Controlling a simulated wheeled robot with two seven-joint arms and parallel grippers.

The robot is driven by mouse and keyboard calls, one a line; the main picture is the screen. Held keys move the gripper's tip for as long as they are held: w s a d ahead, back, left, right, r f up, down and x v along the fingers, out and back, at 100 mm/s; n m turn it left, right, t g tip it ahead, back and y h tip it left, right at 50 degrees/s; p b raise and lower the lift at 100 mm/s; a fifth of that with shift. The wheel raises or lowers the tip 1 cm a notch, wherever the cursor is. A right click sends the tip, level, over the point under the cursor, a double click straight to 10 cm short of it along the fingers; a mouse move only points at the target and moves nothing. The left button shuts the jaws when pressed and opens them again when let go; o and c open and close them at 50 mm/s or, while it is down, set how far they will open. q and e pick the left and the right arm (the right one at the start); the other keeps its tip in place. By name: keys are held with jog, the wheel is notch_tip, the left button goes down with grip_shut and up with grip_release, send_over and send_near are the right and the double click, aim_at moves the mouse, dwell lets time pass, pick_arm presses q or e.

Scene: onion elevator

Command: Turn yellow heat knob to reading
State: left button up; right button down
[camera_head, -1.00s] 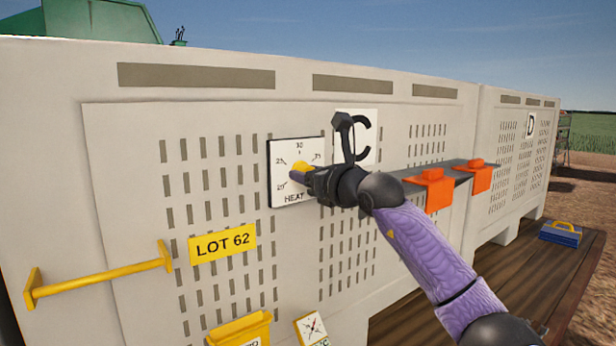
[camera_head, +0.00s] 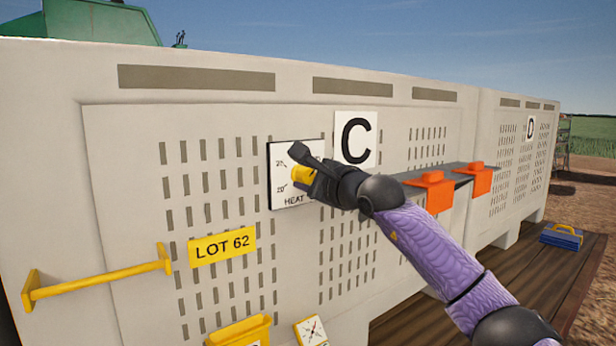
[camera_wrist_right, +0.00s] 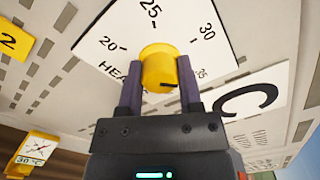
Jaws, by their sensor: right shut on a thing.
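The yellow heat knob (camera_head: 302,177) sits on a white square dial plate (camera_head: 282,153) on the pale slatted bin wall. It also shows in the right wrist view (camera_wrist_right: 159,68), with a short dark line near its lower edge. The plate there reads 20, 25, 30 and 35, partly covered near 35. My right gripper (camera_wrist_right: 160,84) has one purple-grey finger on each side of the knob and is shut on it. In the head view the gripper (camera_head: 304,174) hides the plate's right part. A small gauge in the wrist view (camera_wrist_right: 38,146) reads 30 °C. My left gripper is out of view.
A yellow box (camera_head: 240,331) is at the bottom. A grey shelf with orange clips (camera_head: 433,190) juts out right of the dial. A blue case (camera_head: 561,236) lies on the deck.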

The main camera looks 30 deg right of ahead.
jog(key=n, duration=0.4)
jog(key=shift+n, duration=0.3)
jog(key=shift+n+p, duration=0.45)
jog(key=shift+n, duration=1.85)
jog(key=shift+f, duration=0.1)
jog(key=shift+c, duration=1.3)
grip_release()
